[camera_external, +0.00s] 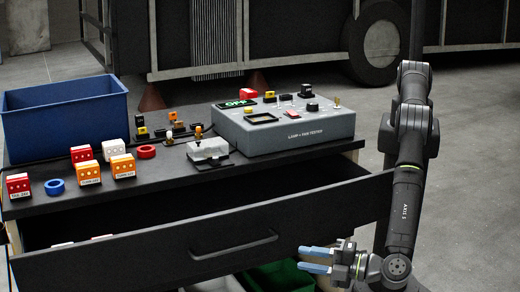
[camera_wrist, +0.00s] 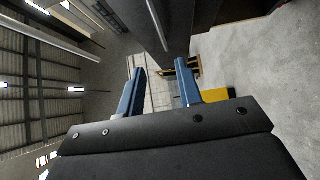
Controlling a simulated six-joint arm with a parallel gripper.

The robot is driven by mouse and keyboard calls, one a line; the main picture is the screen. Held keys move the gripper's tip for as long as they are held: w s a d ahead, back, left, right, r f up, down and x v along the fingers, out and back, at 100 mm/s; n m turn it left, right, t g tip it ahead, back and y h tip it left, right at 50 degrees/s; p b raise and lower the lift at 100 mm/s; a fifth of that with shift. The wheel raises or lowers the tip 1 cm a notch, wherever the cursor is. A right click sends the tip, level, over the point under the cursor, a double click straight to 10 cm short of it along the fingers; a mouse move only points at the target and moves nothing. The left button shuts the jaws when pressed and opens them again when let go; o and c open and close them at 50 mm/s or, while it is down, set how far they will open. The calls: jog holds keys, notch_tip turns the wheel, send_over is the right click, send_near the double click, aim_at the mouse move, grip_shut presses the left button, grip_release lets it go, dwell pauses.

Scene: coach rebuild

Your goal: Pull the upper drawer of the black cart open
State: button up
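The black cart (camera_external: 165,178) stands left of my arm in the external view. Its upper drawer (camera_external: 120,262) is pulled out, with its inside showing behind the front panel. The bar handle (camera_external: 235,247) is on the drawer front. My gripper (camera_external: 302,259) is at the lower right of the handle, with its blue fingers apart, pointing left. Nothing shows between them, and they appear clear of the handle. In the wrist view my gripper (camera_wrist: 163,78) also has its fingers apart, and a dark panel with a thin bar lies beyond them.
On the cart top are a blue bin (camera_external: 65,122), a grey tester box (camera_external: 285,130), a clear-lidded box (camera_external: 208,150) and several red, white and orange blocks. A green bin (camera_external: 275,277) sits below the drawer. Open floor lies to the right.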

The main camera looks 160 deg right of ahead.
aim_at(243, 244)
jog(key=d, duration=0.5)
jog(key=d+m+y, duration=0.1)
jog(key=d, duration=0.5)
jog(key=d+m, duration=0.1)
jog(key=d, duration=0.5)
jog(key=shift+w+d+r+y, duration=0.15)
jog(key=shift+d+y, duration=0.1)
jog(key=shift+y, duration=0.15)
grip_shut()
